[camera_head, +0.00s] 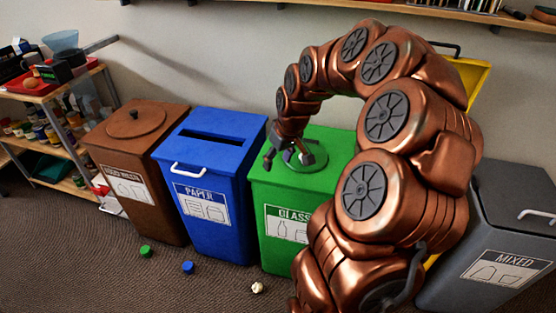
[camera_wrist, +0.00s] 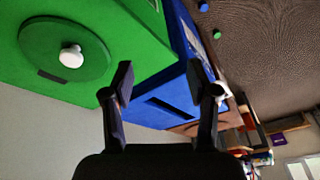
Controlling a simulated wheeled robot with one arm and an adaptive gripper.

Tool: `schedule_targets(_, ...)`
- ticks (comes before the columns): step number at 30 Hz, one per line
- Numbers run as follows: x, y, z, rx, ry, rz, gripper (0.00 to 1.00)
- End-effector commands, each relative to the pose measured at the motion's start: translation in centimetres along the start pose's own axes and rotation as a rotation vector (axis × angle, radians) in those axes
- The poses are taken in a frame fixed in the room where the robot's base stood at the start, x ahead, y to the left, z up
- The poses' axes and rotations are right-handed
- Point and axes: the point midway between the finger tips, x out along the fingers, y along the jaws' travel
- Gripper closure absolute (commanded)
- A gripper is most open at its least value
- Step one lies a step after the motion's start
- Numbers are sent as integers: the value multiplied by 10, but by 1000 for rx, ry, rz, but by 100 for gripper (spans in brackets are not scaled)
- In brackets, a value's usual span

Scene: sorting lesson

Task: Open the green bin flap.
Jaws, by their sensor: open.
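The green bin (camera_head: 262,200), labelled GLASS, stands in the row of bins. Its round green flap (camera_wrist: 40,42) with a white knob (camera_wrist: 71,55) shows in the wrist view and looks flat on the lid. A small dark slot or mark lies near the flap's edge. In the head view the flap (camera_head: 312,155) is partly covered by my gripper (camera_head: 276,158). My gripper also shows in the wrist view (camera_wrist: 160,78); its two black fingers are spread, with nothing between them. The knob is outside the fingers, to their left. I cannot tell whether a finger touches the lid.
The blue PAPER bin (camera_head: 215,170) and a brown bin (camera_head: 140,165) stand left of the green bin. A grey MIXED bin (camera_head: 500,215) stands right. A yellow lid (camera_head: 478,75) is raised behind my arm. Small caps (camera_head: 146,251) lie on the floor in front.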

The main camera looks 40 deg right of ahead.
Motion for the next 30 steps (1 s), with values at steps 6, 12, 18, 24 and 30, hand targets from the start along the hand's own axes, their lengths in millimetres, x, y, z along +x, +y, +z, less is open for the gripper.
schedule_targets(6,0,0,0,0,1,0,41)
schedule_targets(12,0,0,0,0,1,0,41)
schedule_targets(18,-5,-20,4,-19,-18,-9,41)
schedule_targets(24,-23,-98,42,-80,-127,-35,41)
schedule_targets(30,-44,-166,110,-116,-273,-31,41)
